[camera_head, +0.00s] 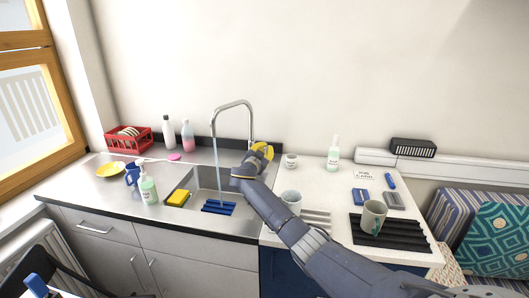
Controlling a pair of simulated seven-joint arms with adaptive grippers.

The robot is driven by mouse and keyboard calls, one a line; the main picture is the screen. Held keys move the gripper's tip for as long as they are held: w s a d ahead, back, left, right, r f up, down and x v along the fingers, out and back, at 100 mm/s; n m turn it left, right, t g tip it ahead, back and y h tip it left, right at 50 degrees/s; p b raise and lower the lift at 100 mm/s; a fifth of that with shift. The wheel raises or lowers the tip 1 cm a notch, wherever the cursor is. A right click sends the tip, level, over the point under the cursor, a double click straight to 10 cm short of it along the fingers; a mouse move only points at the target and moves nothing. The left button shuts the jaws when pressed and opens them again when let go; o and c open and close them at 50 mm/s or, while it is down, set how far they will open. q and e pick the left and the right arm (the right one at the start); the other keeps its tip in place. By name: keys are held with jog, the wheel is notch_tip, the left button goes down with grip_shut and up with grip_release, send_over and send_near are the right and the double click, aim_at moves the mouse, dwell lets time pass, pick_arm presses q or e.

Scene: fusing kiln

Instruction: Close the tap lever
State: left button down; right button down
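A tall, curved metal tap (232,105) stands behind the steel sink (178,184). A pale stream of water (217,165) runs from its spout into the basin. My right arm reaches in from the lower right, and my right gripper (262,151), with yellow finger parts, is at the tap's base, in front of its lower post. The lever is hidden or too small to make out there, so I cannot tell whether the gripper touches it. The finger opening is not clear.

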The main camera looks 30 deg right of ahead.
jog(key=shift+a+f, duration=0.25)
jog(key=shift+f, duration=0.05)
jog(key=shift+f, duration=0.1)
jog(key=shift+s+a+f, duration=0.15)
jog(key=shift+f, duration=0.55)
jog(key=shift+s+a+f, duration=0.15)
jog(key=shift+f, duration=0.55)
